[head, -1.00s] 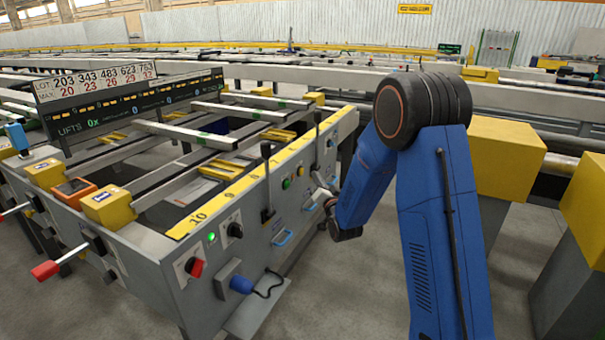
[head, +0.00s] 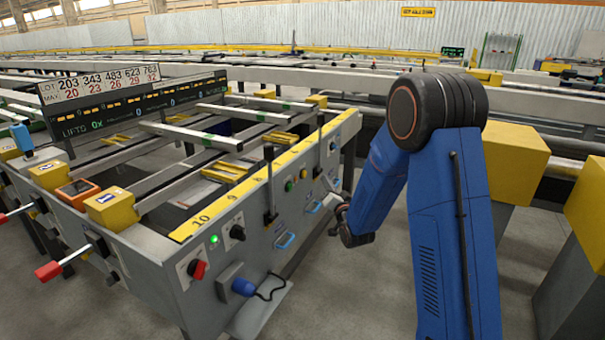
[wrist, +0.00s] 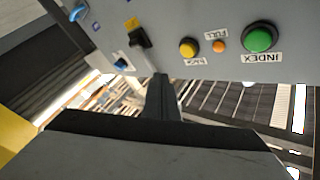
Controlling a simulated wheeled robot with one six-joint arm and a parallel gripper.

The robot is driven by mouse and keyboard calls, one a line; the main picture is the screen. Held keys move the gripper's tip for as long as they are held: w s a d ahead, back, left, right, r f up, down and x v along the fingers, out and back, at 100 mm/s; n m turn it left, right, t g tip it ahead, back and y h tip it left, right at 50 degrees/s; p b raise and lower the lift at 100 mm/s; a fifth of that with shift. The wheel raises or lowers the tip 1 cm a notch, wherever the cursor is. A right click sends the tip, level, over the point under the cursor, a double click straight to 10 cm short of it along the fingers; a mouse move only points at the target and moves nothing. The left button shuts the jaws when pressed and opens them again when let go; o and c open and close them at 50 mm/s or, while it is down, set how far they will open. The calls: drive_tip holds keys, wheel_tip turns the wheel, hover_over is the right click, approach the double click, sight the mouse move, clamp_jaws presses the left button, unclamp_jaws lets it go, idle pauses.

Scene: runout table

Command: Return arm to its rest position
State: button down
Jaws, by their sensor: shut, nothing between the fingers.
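My blue arm (head: 440,220) rises at the right of the head view and bends down at its black elbow joint toward the table's side panel. My gripper (head: 327,183) is small and partly hidden by my wrist, close to the panel. In the wrist view my gripper (wrist: 161,85) shows as dark fingers, shut and empty.
The runout table's grey panel (head: 255,235) carries a lever (head: 270,185), blue handles and a red knob (head: 197,269). The wrist view shows a green INDEX button (wrist: 259,38) and a yellow button (wrist: 189,47). Yellow-topped posts (head: 515,160) stand right of my arm.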

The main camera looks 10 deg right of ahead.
drive_tip(key=s+d+r+n+g+h, duration=0.15)
drive_tip(key=s+r+g, duration=0.25)
drive_tip(key=s, duration=0.5)
drive_tip(key=s+d+r+n+g+h, duration=0.1)
drive_tip(key=s+d+r+g, duration=0.25)
drive_tip(key=s, duration=0.55)
drive_tip(key=s+d+f+n+g, duration=0.1)
drive_tip(key=s+n+g, duration=0.2)
drive_tip(key=s, duration=3.3)
drive_tip(key=g, duration=0.4)
drive_tip(key=shift+s+f, duration=0.2)
drive_tip(key=shift+f, duration=0.05)
drive_tip(key=c, duration=2.5)
unclamp_jaws()
drive_tip(key=shift+h, duration=0.25)
